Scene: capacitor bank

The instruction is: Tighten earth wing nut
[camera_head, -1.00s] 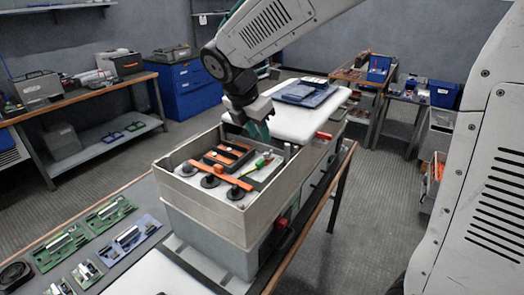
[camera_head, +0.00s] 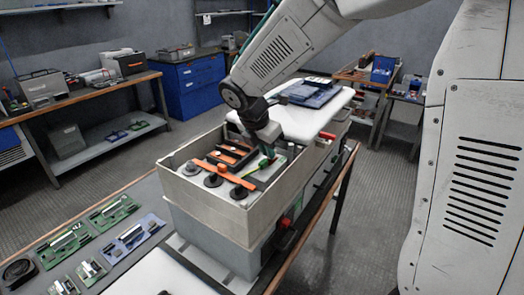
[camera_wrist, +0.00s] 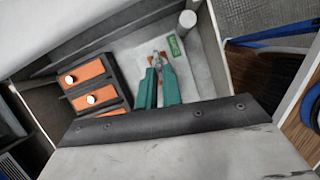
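The earth wing nut (camera_wrist: 158,58) shows in the wrist view as a small silvery piece at the fingertips, near a green label (camera_wrist: 174,45) on the grey floor of the capacitor bank box. My gripper (camera_wrist: 157,70) has two teal fingers pointing down into the box. A narrow gap shows between them, and the tips are at the nut. I cannot tell whether they clamp it or only stand beside it. In the head view my gripper (camera_head: 267,150) is inside the open box (camera_head: 207,204), and the nut is not clear there.
An orange bar (camera_head: 222,172) with black terminals lies left of my gripper. Black blocks with orange faces (camera_wrist: 88,71) stand close to the fingers. A grey post (camera_wrist: 187,22) stands on the right. The box walls surround the work spot.

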